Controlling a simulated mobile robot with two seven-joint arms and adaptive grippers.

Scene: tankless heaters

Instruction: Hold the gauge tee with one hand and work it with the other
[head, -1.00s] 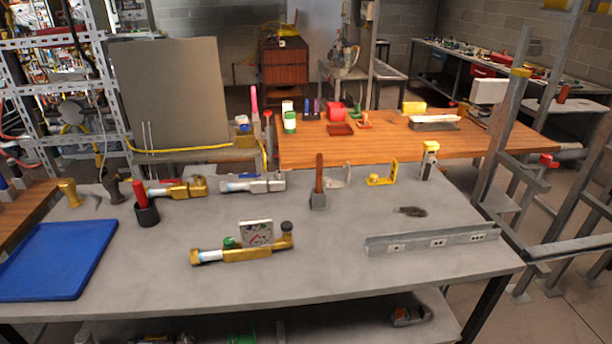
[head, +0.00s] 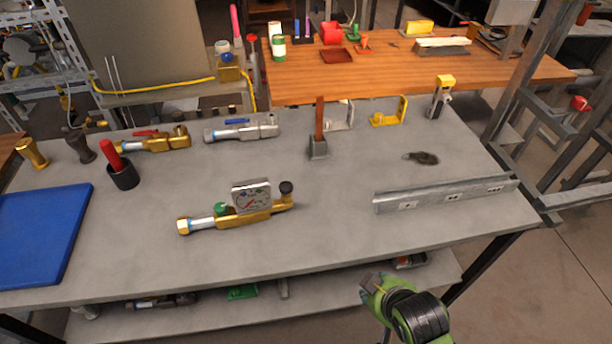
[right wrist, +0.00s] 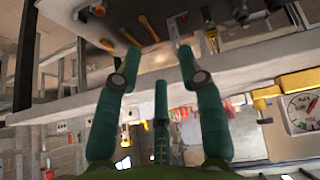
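The gauge tee (head: 236,215) lies on the grey workbench (head: 310,200), left of centre in the head view. It is a brass body with a silver section, a green part, a square white-faced gauge standing up and a black knob at its right end. Its gauge and brass part also show at the right edge of the right wrist view (right wrist: 300,108). My right gripper (right wrist: 158,66) has its teal fingers spread apart and empty, near the bench edge and clear of the tee. My green and black right arm enters low in the head view. My left gripper is out of view.
Behind the tee lie a red-handled valve (head: 160,143), a blue-handled valve (head: 240,130) and an upright brown-handled tool (head: 319,130). A blue mat (head: 42,232) is left, a metal rail (head: 445,195) right. The bench front is mostly clear. A lower shelf (head: 330,300) holds parts.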

